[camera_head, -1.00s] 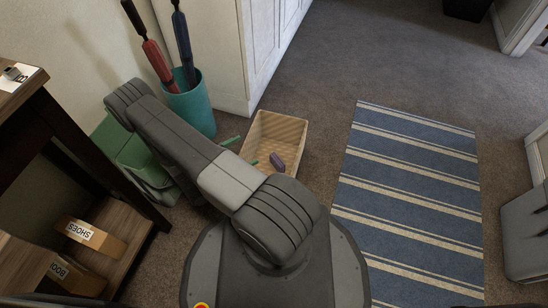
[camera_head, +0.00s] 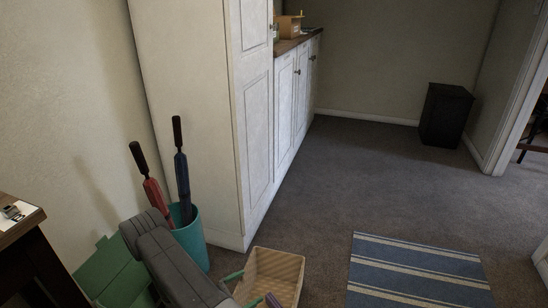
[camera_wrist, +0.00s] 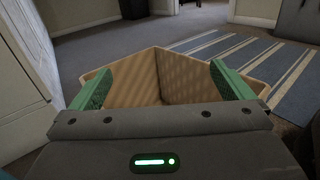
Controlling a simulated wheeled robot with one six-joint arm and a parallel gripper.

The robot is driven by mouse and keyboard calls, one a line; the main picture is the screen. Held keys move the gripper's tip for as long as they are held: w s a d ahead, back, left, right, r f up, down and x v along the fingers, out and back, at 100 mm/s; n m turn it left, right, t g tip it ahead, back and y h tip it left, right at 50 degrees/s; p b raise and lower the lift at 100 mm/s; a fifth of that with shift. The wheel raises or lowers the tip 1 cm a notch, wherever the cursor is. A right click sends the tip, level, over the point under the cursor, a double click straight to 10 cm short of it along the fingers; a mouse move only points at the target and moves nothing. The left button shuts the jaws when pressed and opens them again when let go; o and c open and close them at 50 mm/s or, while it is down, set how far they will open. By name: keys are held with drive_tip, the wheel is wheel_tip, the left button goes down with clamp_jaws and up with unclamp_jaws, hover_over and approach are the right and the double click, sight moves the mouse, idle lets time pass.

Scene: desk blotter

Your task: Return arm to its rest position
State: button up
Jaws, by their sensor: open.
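My gripper shows in the wrist view (camera_wrist: 162,88) with its two green fingers spread wide apart and nothing between them. It is at the wooden bin (camera_head: 275,272), whose inside walls show beyond and between the fingers in the wrist view. A small dark purple object (camera_head: 272,300) shows in the bin at the bottom edge of the head view, partly cut off.
A teal umbrella stand (camera_head: 193,242) with red and dark umbrellas stands left of the bin, by a tall white cabinet (camera_head: 195,110). A green container (camera_head: 108,270) and dark table are at left. A striped rug (camera_head: 415,270) lies right. Carpet beyond is clear up to a black bin (camera_head: 446,115).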

drive_tip(key=b+x, duration=0.2)
drive_tip(key=x, duration=0.7)
drive_tip(key=shift+w+d, duration=0.15)
drive_tip(key=shift+d, duration=0.05)
drive_tip(key=p, duration=0.3)
hover_over(235, 295)
drive_tip(key=s+d, duration=0.1)
drive_tip(key=s, duration=0.3)
drive_tip(key=b+x, duration=0.3)
drive_tip(key=x, duration=1.1)
drive_tip(key=w+r+n+t+y+p, duration=0.2)
drive_tip(key=r+p, duration=1.2)
drive_tip(key=r, duration=0.7)
drive_tip(key=w+d+r+n+t+y+p, duration=0.1)
drive_tip(key=w+r+n+t+y+p, duration=0.1)
drive_tip(key=r+p, duration=1.3)
drive_tip(key=shift+w+r+t+y+p, duration=0.45)
drive_tip(key=shift+w+r, duration=0.9)
drive_tip(key=shift+r, duration=2)
drive_tip(key=shift+d, duration=0.1)
